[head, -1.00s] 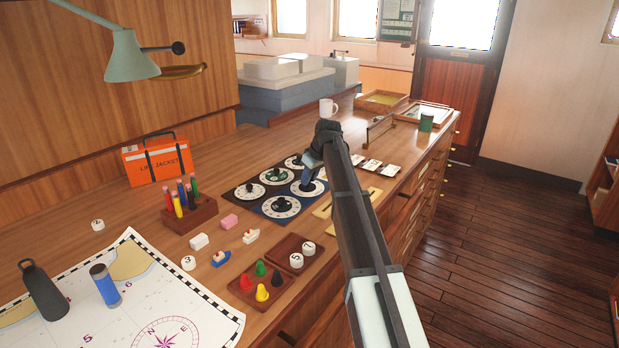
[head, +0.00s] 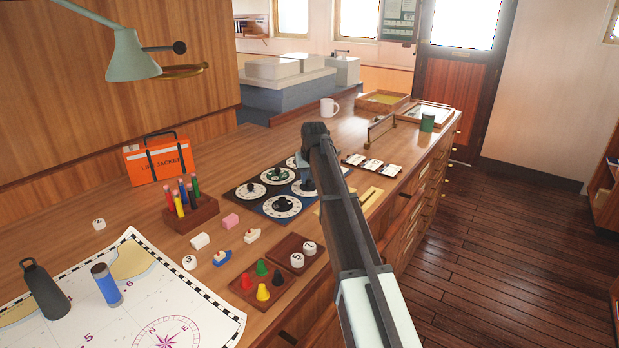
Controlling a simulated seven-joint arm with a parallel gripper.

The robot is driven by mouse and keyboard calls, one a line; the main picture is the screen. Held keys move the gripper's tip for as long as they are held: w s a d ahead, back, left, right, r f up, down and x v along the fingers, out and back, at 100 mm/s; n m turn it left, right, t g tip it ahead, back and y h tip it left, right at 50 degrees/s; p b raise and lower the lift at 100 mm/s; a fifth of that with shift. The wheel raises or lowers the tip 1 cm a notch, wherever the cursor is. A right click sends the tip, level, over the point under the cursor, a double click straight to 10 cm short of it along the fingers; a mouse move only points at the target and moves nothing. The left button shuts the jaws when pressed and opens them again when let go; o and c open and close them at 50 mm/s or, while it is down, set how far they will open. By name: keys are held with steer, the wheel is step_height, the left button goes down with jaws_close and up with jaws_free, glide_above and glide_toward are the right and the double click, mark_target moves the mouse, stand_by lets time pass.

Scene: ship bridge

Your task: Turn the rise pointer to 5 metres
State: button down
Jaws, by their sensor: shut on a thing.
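A dark and blue panel (head: 260,211) on the wooden counter carries several white round dials with dark pointer knobs. Other dials with knobs show at the front (head: 282,207), at the left (head: 248,192) and in the middle (head: 278,176). The lettering is too small to tell which dial is the rise one.
A tray of coloured pegs (head: 262,283), a wooden pen block (head: 190,213) and small boat-like blocks stand in front and left. Yellow strips (head: 368,196) and white cards (head: 372,165) lie to the right. A chart (head: 130,290) covers the near left counter.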

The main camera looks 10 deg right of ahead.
steer(key=shift+m+h, duration=0.3)
steer(key=shift+m, duration=0.3)
steer(key=c, duration=0.9)
jaws_free()
steer(key=shift+s+r, duration=0.1)
steer(key=v, duration=1.3)
steer(key=shift+r, duration=0.25)
